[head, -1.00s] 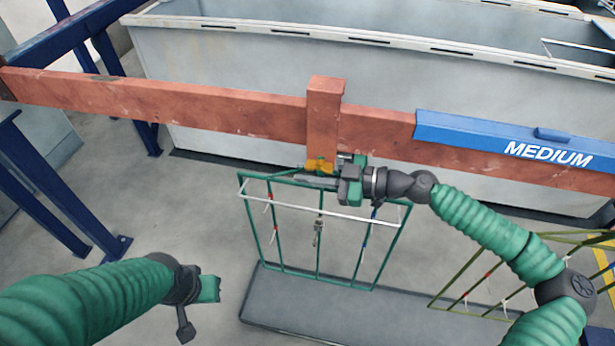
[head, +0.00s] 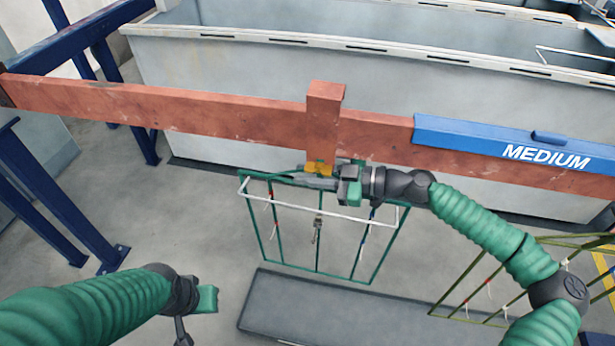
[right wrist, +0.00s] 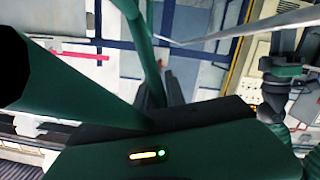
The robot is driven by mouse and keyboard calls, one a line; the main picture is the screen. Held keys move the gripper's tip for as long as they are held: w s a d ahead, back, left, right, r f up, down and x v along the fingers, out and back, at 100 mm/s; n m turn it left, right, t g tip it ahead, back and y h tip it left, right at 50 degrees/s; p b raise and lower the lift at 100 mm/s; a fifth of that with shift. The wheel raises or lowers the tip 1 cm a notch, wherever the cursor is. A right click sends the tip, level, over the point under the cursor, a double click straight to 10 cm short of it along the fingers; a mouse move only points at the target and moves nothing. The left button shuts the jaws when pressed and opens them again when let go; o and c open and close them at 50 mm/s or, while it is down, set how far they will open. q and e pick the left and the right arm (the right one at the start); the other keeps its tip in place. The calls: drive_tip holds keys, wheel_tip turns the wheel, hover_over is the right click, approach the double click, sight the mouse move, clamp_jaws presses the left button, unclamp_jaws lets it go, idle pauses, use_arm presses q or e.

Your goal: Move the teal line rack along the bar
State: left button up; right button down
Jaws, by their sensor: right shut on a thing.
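The teal line rack (head: 267,244) is a thin green frame with upright rods and small clips. It hangs below the red-brown bar (head: 200,106), under an upright block on it, with a yellow-orange piece (head: 319,168) at its top. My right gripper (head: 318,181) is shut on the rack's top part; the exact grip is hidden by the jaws. In the right wrist view a green tube of the rack (right wrist: 150,55) runs down to the jaws. My left gripper (head: 206,299) is at the lower left, apart from the rack; its jaws are unclear.
A blue block marked MEDIUM (head: 470,142) sits on the bar to the right. A long grey tank (head: 240,90) stands behind the bar. A low dark grey slab (head: 340,306) lies below the rack. An olive rack (head: 480,282) is at right. Blue posts (head: 50,210) stand at left.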

drive_tip(key=shift+w+d+r+t, duration=0.3)
drive_tip(key=shift+w+d+r, duration=0.05)
drive_tip(key=shift+w+r, duration=0.15)
drive_tip(key=shift+f, duration=0.15)
wheel_tip(320, 180, down, 4)
drive_tip(key=b, duration=0.3)
drive_tip(key=shift+f+b, duration=0.1)
drive_tip(key=shift+b, duration=0.3)
